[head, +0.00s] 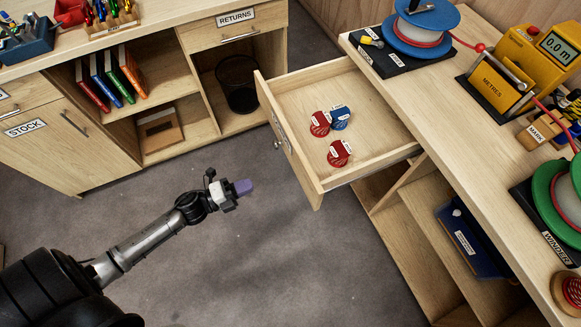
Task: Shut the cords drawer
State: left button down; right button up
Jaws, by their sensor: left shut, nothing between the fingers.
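A wooden drawer (372,152) is pulled well out of the right-hand bench. Its front panel (291,150) faces left, and its label and handle show only at a steep angle, so I cannot read the label. Inside lie two red bundles (339,153) and one blue bundle (340,116), each with a white tag. My left gripper (243,187) has purple fingertips and is shut and empty. In the picture it is just left of the drawer front's near end, with a gap between them. My right gripper is out of view.
The bench top (440,85) carries a blue reel (420,25), a yellow METRES counter (495,80) and a green WINDER reel (562,195). An open shelf with a blue bin (470,240) is below. A RETURNS cabinet (190,40) stands behind. The grey floor (290,260) is clear.

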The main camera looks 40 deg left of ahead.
aim_at(297, 165)
pick_arm(q)
jog(key=b+x, duration=0.1)
jog(key=x, duration=1.1)
jog(key=shift+w+b, duration=0.15)
jog(key=shift+b, duration=0.2)
jog(key=shift+x, duration=0.8)
jog(key=shift+d, duration=0.1)
jog(key=shift+r, duration=0.1)
